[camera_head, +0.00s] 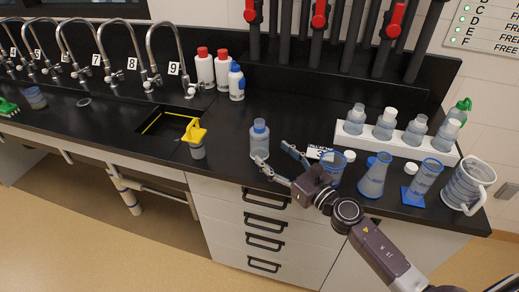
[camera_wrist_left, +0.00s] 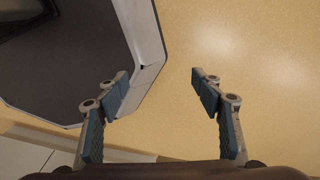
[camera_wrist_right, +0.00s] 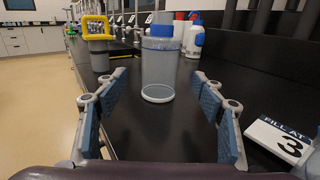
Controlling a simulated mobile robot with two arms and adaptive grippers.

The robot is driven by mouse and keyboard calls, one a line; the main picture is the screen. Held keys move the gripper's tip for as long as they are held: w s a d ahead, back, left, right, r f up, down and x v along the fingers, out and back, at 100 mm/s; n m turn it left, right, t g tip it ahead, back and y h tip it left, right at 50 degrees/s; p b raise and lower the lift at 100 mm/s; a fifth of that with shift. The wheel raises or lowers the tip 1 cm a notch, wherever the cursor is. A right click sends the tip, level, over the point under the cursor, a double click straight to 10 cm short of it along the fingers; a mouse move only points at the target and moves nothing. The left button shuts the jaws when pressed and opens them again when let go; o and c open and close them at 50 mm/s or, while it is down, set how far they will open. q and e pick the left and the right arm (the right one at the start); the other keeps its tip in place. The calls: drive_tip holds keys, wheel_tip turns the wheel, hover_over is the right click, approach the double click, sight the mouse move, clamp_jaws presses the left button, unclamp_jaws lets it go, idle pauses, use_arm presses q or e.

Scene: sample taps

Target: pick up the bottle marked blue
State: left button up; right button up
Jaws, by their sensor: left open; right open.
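A translucent bottle with a blue cap (camera_head: 259,140) stands upright on the black counter near its front edge. It also stands straight ahead in the right wrist view (camera_wrist_right: 160,72). My right gripper (camera_head: 273,157) is open and low over the counter, its fingers pointing at this bottle. The bottle shows just beyond and between the fingertips, with no contact visible. My left gripper (camera_wrist_left: 160,78) is open and empty above the floor; it is not seen in the head view.
A yellow-topped container (camera_head: 197,142) stands left of the bottle, by the sink. White bottles (camera_head: 205,70) stand behind. A "FILL AT 3" sign (camera_wrist_right: 284,138), a flask (camera_head: 375,178), beakers and a white bottle rack (camera_head: 395,142) are to the right. Numbered taps line the back left.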

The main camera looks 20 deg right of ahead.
sight(266, 148)
drive_tip(key=x, duration=0.3)
drive_tip(key=shift+w+p, duration=0.35)
drive_tip(key=x, duration=0.3)
drive_tip(key=shift+w+a, duration=0.15)
drive_tip(key=shift+a, duration=0.05)
drive_tip(key=shift+w+a, duration=0.1)
drive_tip(key=shift+w, duration=0.1)
use_arm(q)
drive_tip(key=shift+w+a+r, duration=0.25)
drive_tip(key=shift+w+r, duration=0.65)
drive_tip(key=shift+w, duration=0.15)
use_arm(e)
drive_tip(key=c, duration=1.3)
